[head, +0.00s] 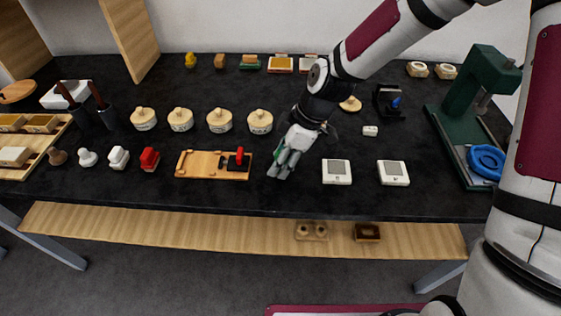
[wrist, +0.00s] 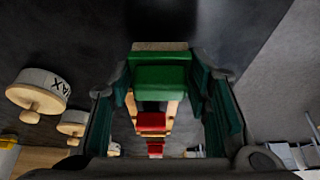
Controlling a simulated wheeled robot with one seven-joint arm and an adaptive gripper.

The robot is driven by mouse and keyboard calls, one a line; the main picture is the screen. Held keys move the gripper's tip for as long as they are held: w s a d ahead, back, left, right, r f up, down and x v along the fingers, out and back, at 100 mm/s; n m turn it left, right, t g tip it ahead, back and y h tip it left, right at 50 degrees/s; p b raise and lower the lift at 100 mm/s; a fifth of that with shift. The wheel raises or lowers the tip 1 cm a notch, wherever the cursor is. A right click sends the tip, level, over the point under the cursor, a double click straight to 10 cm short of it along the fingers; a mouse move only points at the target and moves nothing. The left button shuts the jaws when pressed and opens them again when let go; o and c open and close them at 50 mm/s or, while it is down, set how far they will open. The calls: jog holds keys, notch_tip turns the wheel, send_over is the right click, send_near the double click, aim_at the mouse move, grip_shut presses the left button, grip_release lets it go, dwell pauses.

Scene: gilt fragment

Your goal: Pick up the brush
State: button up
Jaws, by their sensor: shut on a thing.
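My gripper (head: 280,169) is above the black worktop, just right of the wooden tray in the head view. It is shut on a green brush (wrist: 160,74), a blocky green body with a tan strip along its far edge. In the wrist view the brush sits between the two dark green finger pads. In the head view the fingers mostly hide it. A white brush (head: 118,158) and a red brush (head: 150,159) stand on the worktop farther left.
The wooden tray (head: 200,166) holds a red and black tool (head: 238,161). Several lidded jars (head: 260,122) stand behind it. Two white devices (head: 337,172) (head: 393,173) lie to the right. A green press (head: 470,130) stands at far right. The worktop's front strip is clear.

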jog(key=shift+s+r, duration=0.2)
jog(key=shift+r, duration=1)
jog(key=s+d+r+p, duration=0.1)
jog(key=s+d+p, duration=0.1)
jog(key=s, duration=1.3)
jog(key=shift+s+d+p, duration=0.2)
jog(key=shift+s+p, duration=0.05)
jog(key=shift+p, duration=0.45)
jog(key=shift+r, duration=0.1)
jog(key=o, duration=0.5)
jog(key=c, duration=0.4)
